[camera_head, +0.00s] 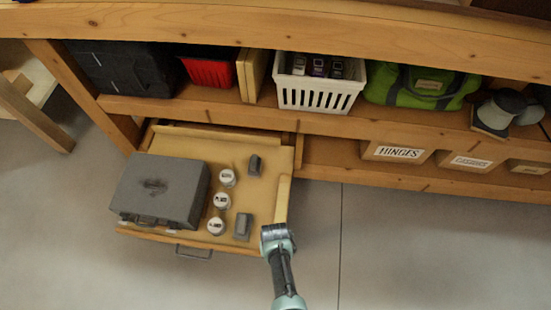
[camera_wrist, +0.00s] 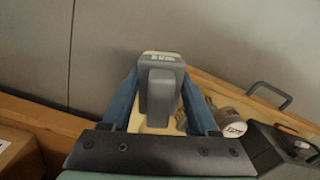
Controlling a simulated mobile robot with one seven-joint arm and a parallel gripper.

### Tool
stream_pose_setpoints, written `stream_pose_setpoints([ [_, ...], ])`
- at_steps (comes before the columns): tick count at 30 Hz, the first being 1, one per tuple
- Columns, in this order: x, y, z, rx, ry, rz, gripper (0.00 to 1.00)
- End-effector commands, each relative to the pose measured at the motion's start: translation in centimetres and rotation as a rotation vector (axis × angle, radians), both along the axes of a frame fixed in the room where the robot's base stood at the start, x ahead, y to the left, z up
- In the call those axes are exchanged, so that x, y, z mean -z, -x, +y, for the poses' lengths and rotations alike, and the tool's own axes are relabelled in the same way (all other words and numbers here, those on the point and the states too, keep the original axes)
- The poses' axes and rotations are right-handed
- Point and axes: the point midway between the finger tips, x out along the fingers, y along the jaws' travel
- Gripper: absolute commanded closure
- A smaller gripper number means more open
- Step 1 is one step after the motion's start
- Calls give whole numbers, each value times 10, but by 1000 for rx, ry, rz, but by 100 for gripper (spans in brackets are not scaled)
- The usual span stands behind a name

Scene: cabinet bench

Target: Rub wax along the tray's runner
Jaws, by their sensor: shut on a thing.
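The tray (camera_head: 190,245) is pulled out of the bench at lower left in the head view, with a pale runner (camera_head: 283,200) along its right side. My gripper (camera_head: 277,234) is beside the tray's front right corner. In the wrist view my gripper (camera_wrist: 163,105) is shut on a grey block (camera_wrist: 162,85) with small lettering on its top. Pale wood shows behind the block; I cannot tell whether the block touches the runner. Two other grey blocks (camera_head: 254,165) (camera_head: 242,227) lie in the tray.
In the tray are a grey metal box (camera_head: 160,193) and three white-lidded tins (camera_head: 222,201). The tray has a front handle (camera_head: 193,254). Above are a white basket (camera_head: 318,97) and a green bag (camera_head: 420,88); a HINGES box (camera_head: 398,152) stands right. The floor right of my gripper is clear.

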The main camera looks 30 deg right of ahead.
Motion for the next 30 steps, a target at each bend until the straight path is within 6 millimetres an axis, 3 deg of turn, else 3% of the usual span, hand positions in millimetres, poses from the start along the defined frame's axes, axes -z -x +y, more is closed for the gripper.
stream_pose_setpoints([
  [3, -13, 0, 0, 0, 0, 0, 85],
  [14, -13, 0, 0, 0, 0, 0, 85],
  [24, -42, 0, 0, 0, 0, 0, 85],
  [30, -41, 0, 0, 0, 0, 0, 85],
])
